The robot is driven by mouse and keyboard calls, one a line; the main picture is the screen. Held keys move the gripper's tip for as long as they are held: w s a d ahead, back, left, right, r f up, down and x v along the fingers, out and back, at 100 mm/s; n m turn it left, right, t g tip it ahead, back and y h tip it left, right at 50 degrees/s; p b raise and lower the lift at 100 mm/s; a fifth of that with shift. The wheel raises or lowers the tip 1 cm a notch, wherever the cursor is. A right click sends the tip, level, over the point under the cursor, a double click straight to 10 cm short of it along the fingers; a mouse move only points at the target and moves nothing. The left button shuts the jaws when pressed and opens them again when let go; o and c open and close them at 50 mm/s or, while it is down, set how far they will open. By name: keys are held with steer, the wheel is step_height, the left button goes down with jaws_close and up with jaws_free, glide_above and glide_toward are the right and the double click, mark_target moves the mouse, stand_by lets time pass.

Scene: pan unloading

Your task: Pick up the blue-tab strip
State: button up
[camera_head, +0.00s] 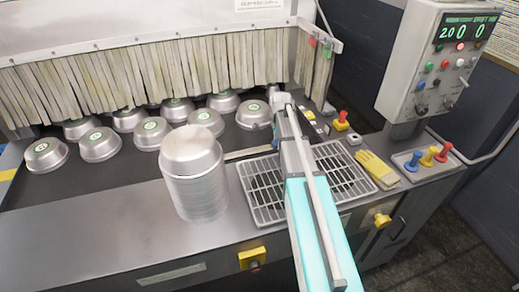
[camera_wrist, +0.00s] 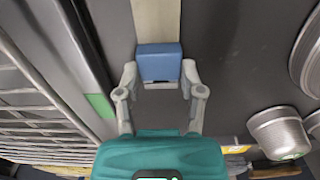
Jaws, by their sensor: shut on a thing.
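The blue-tab strip shows in the wrist view: a blue block-like tab (camera_wrist: 159,63) with a flat beige strip (camera_wrist: 157,20) running from it to the top edge. My gripper (camera_wrist: 159,76) has its two grey fingers closed on opposite sides of the blue tab. In the head view my gripper (camera_head: 281,101) is at the far end of my arm, beyond the grate and near the upturned pans. The tab cannot be made out clearly there; my gripper and arm cover much of that spot.
A curtain of beige strips (camera_head: 150,70) hangs behind several upturned metal pans (camera_head: 100,144). A pan stack (camera_head: 194,180) stands left of the grate (camera_head: 262,190). Yellow gloves (camera_head: 377,168), a tray of coloured knobs (camera_head: 412,165) and a control box (camera_head: 440,60) are at right.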

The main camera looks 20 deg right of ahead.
steer(key=shift+r, duration=0.2)
step_height(320, 180, up, 2)
steer(key=p, duration=0.2)
steer(key=shift+p, duration=0.3)
steer(key=s+d+r+p, duration=0.3)
steer(key=s+r+p, duration=0.7)
steer(key=s, duration=0.3)
steer(key=shift+s+r, duration=0.3)
stand_by(0.8)
steer(key=shift+f, duration=0.1)
steer(key=shift+f+b, duration=0.85)
steer(key=shift+f, duration=0.15)
